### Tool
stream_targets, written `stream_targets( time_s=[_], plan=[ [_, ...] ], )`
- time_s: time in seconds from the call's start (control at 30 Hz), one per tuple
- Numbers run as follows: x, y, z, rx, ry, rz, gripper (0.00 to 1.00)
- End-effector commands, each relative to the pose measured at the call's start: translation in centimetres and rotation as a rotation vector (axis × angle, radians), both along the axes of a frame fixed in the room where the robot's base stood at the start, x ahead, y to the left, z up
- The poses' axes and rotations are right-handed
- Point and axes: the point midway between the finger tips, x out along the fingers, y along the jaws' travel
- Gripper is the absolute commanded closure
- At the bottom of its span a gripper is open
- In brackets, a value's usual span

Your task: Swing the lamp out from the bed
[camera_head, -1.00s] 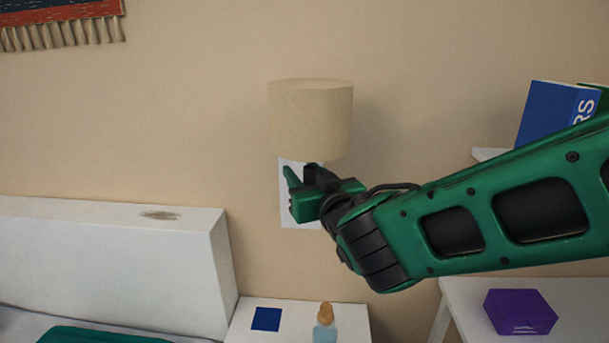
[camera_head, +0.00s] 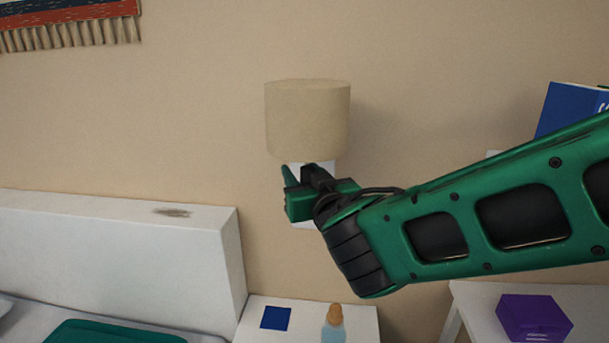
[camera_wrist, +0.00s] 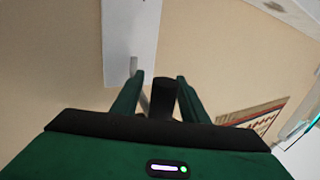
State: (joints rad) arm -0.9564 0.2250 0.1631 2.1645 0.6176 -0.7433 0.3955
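The lamp has a beige drum shade (camera_head: 307,118) in front of a white wall plate (camera_head: 328,168), left of the plate's centre. The plate is also in the wrist view (camera_wrist: 130,35). My gripper (camera_head: 297,172) is just below the shade, which hides nothing of my green finger. In the wrist view my fingers (camera_wrist: 160,76) stand apart. A thin grey rod (camera_wrist: 133,66) runs from the plate to behind the left finger. A dark cylinder (camera_wrist: 164,95) lies between the fingers, with a gap on its left. I cannot tell whether it touches a finger.
The bed's white headboard (camera_head: 110,250) and teal bedding (camera_head: 110,333) are at lower left. A nightstand (camera_head: 305,308) below carries a blue square (camera_head: 276,318) and a bottle (camera_head: 333,328). A purple box (camera_head: 533,318) and a blue book (camera_head: 568,107) are at right.

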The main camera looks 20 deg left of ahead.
Motion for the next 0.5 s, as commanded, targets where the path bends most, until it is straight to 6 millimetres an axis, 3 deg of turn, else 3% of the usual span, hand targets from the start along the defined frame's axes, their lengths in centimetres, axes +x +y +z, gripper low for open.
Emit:
stream_targets(
  time_s=[0.33, 0.5],
  plan=[
    [-0.3, -0.2, 0.0, -0.001, 0.001, 0.002, 0.6],
    [-1.9, -1.4, 0.0, -0.001, -0.001, 0.003, 0.6]
  ],
)
